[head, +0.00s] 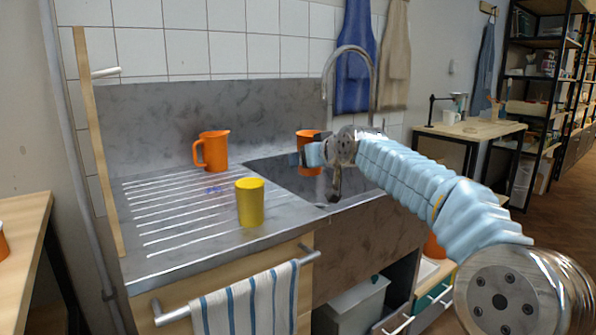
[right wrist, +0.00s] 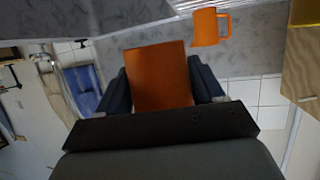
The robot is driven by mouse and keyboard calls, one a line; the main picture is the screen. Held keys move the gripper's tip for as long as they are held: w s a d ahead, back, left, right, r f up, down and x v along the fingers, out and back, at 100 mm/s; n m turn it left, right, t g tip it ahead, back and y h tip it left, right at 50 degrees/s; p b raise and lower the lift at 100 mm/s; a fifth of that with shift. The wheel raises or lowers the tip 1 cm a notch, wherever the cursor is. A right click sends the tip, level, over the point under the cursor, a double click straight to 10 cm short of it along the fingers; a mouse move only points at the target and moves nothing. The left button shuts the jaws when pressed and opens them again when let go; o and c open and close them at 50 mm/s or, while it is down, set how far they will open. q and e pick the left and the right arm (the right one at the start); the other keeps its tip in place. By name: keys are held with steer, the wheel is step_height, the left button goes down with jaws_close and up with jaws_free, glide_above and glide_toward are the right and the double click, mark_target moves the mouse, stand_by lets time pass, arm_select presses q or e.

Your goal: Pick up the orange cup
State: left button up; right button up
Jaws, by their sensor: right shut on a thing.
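The orange cup (head: 309,137) is in my right gripper (head: 303,157), at the sink basin beside the drainboard. In the right wrist view the orange cup (right wrist: 158,77) fills the space between the two dark fingers of my right gripper (right wrist: 160,85), one on each side of it. The fingers are shut on its sides. I cannot tell whether its base is clear of the surface below. My left gripper is not in view.
An orange jug (head: 214,151) stands at the back of the ribbed drainboard (head: 165,247), left of the cup. A yellow cup (head: 250,204) stands nearer the front. The tap (head: 374,75) rises behind my right arm. A striped towel (head: 247,305) hangs in front.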

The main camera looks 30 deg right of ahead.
steer(key=s+d+r, duration=0.3)
steer(key=d+r, duration=0.1)
steer(key=d, duration=0.4)
steer(key=shift+s, duration=0.4)
stand_by(1.2)
